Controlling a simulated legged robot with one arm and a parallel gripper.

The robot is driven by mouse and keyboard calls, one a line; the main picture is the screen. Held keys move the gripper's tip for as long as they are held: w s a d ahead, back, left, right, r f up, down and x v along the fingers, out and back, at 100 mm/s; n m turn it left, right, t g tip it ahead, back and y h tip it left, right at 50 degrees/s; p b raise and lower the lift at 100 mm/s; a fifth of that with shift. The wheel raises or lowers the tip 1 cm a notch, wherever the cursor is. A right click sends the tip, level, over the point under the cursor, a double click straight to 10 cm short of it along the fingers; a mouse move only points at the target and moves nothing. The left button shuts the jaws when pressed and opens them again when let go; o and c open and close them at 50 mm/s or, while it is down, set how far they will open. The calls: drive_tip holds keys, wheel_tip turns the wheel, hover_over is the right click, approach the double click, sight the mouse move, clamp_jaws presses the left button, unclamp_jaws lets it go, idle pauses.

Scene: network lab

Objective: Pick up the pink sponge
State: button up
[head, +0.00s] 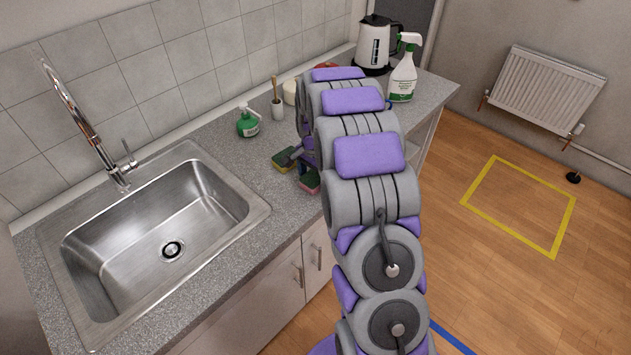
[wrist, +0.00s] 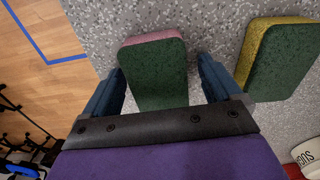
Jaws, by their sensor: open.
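The pink sponge (wrist: 156,82), with a dark green scouring face and a pink edge, lies on the speckled counter in the wrist view. In the head view the pink sponge (head: 310,183) is partly hidden beside my arm. My gripper (wrist: 160,65) is open, with one blue finger on each side of the pink sponge. I cannot tell whether either finger touches it. In the head view my gripper (head: 298,156) is mostly hidden by the arm.
A yellow and green sponge (wrist: 282,58) lies just right of my right finger; it also shows in the head view (head: 284,160). A green soap bottle (head: 248,122), a brush cup (head: 278,108), a spray bottle (head: 403,75) and a kettle (head: 374,47) stand farther back. The sink (head: 150,230) is at left.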

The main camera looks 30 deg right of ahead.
sight(316, 175)
drive_tip(key=shift+a+r, duration=0.15)
drive_tip(key=shift+a, duration=0.15)
drive_tip(key=shift+d, duration=0.65)
drive_tip(key=c, duration=0.8)
drive_tip(key=shift+a, duration=0.25)
drive_tip(key=shift+c, duration=1.1)
drive_tip(key=shift+a, duration=0.25)
drive_tip(key=shift+d+r+p, duration=0.2)
drive_tip(key=shift+r+p, duration=0.2)
drive_tip(key=shift+r, duration=0.5)
drive_tip(key=shift+d+r+p, duration=0.2)
drive_tip(key=shift+r+p, duration=0.2)
drive_tip(key=shift+r, duration=0.5)
drive_tip(key=s+d+r+p, duration=0.1)
drive_tip(key=s+p, duration=0.1)
drive_tip(key=s, duration=1.4)
drive_tip(key=shift+r+p, duration=0.15)
drive_tip(key=shift+p, duration=0.25)
